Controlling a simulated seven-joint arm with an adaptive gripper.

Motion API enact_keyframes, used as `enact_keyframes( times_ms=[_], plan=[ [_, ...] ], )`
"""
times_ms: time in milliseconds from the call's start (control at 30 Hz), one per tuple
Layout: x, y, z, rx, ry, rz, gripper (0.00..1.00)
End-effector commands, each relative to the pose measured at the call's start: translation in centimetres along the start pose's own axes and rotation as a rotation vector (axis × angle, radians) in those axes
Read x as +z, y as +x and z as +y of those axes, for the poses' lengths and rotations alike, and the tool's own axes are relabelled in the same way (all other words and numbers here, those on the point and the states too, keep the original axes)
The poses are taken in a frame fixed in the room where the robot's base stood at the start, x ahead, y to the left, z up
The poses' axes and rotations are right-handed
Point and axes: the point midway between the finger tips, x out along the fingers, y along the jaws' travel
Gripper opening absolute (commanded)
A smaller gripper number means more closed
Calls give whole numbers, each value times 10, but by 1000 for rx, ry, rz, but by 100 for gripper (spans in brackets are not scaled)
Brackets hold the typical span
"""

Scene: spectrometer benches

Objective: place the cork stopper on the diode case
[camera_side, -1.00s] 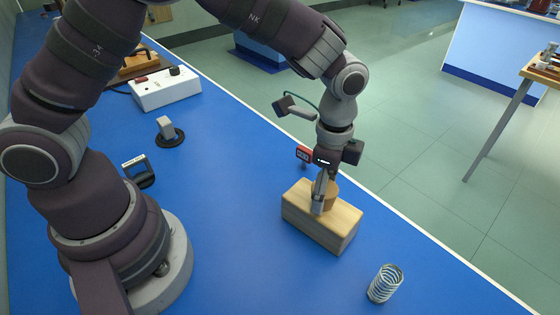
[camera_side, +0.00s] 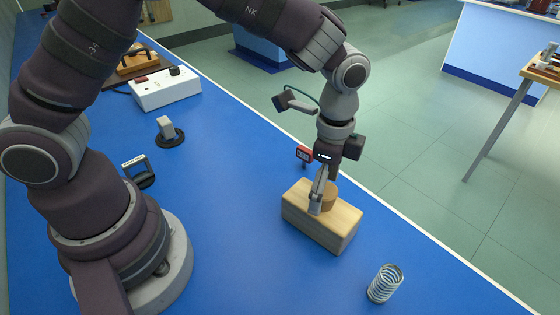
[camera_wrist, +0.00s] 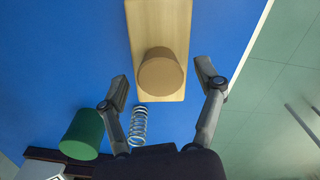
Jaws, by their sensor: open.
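The cork stopper (camera_side: 329,196), a tan tapered plug, stands upright on top of the pale wooden diode case (camera_side: 338,224). In the wrist view the cork (camera_wrist: 161,74) sits near the lower end of the case (camera_wrist: 160,22). My gripper (camera_side: 317,205) is at the cork, low over the case top. In the wrist view its two fingers (camera_wrist: 165,84) are spread apart, one on each side of the cork with gaps between. In the side view the near finger partly hides the cork.
A metal spring (camera_side: 384,284) stands right of the case; it also shows in the wrist view (camera_wrist: 138,125). A green tapered object (camera_wrist: 84,134) is left of the fingers there. A small red device (camera_side: 304,154) stands behind the case. A white box (camera_side: 165,90) and dark-based holders (camera_side: 169,134) are farther left.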

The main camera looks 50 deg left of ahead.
Motion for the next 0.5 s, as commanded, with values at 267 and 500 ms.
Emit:
enact_keyframes(
  times_ms=[267, 500],
  plan=[
    [-1, -71, -1, -6, 0, 7, 68],
    [0, -108, 0, -3, -2, 3, 68]
  ],
)
